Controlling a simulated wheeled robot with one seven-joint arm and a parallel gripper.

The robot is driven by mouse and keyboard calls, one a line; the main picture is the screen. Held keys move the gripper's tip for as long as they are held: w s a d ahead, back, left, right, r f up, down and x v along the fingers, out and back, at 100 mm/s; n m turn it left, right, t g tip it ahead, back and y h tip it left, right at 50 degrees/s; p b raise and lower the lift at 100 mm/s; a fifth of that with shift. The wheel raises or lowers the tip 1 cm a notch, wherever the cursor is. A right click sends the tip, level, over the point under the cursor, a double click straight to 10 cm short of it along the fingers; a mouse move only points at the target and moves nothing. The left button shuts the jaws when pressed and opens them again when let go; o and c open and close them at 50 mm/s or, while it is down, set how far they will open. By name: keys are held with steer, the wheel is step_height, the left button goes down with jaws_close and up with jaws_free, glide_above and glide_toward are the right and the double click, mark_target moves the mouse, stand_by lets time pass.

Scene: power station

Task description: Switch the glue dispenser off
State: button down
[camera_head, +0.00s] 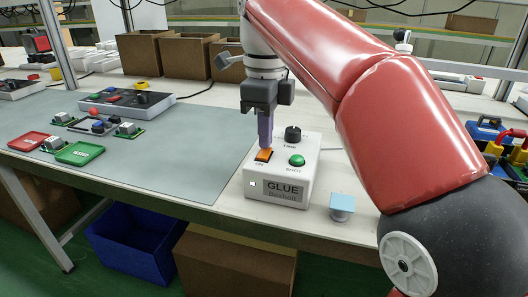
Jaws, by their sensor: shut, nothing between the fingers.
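The glue dispenser (274,191) is a white box near the front edge of the table, labelled GLUE. On its top are an orange rocker switch (263,155) marked ON, a black knob (293,134) and a green button (297,160). A small light (252,184) on its front glows pale green. My gripper (265,146) is shut and empty, pointing down with its purple fingertips at the orange switch. I cannot tell whether the tips touch the switch. They hide part of its far side.
Left on the grey mat (190,150) are red (27,141) and green (80,153) trays, small boards and a control panel (125,101). Cardboard boxes (185,54) stand behind. Blue tool cases (490,131) are at right.

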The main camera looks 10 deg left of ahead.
steer(key=shift+f, duration=0.45)
step_height(320, 180, up, 5)
steer(key=p, duration=0.4)
steer(key=shift+r, duration=1.05)
